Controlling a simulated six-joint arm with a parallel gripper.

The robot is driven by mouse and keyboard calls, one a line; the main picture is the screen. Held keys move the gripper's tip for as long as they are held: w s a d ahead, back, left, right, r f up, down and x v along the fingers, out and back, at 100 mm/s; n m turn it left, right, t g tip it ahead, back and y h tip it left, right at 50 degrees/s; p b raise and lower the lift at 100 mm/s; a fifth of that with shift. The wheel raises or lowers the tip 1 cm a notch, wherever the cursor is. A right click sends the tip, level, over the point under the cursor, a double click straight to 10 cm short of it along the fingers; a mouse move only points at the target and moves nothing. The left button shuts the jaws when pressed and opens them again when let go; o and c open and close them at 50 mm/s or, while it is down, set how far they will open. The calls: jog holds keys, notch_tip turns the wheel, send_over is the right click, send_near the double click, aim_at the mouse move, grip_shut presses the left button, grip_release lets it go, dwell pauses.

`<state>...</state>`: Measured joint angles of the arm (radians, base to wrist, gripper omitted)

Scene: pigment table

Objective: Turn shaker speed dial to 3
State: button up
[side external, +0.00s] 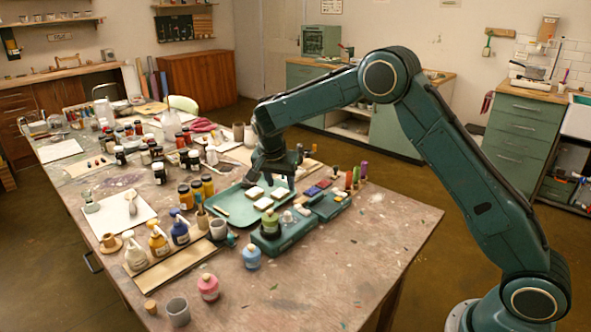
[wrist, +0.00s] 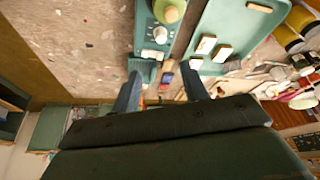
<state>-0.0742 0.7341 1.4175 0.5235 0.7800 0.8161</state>
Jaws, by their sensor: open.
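The shaker is a teal box (side external: 285,243) with a green round piece (side external: 270,222) on top, near the right part of the table. It also shows at the top of the wrist view (wrist: 143,33). A white round dial (wrist: 160,35) sits on its top face beside the green piece; its numbers are too small to read. In the side external view pale knobs (side external: 288,216) show on the shaker. My gripper (side external: 274,180) is above the tray's far side, beyond the shaker. Its two fingers are apart and empty in the wrist view (wrist: 161,82), with the dial outside them.
A teal tray (side external: 232,207) with several pale blocks lies beside the shaker. A second teal box (side external: 331,207) and several coloured bottles (side external: 355,175) stand to the right. Pigment jars and dispensers crowd the left. The table's front right is mostly clear.

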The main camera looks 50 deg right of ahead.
aim_at(288, 213)
jog(key=shift+w+f, duration=0.3)
jog(key=shift+f, duration=0.3)
jog(key=x, duration=1.3)
jog(key=shift+d+f, duration=0.25)
jog(key=shift+d, duration=0.05)
grip_shut()
jog(key=shift+s+n+t+y, duration=0.1)
jog(key=shift+n+t+y, duration=0.2)
jog(key=shift+n, duration=0.75)
jog(key=shift+s+n+t+y, duration=0.1)
jog(key=shift+n+t, duration=0.3)
jog(key=shift+n, duration=0.65)
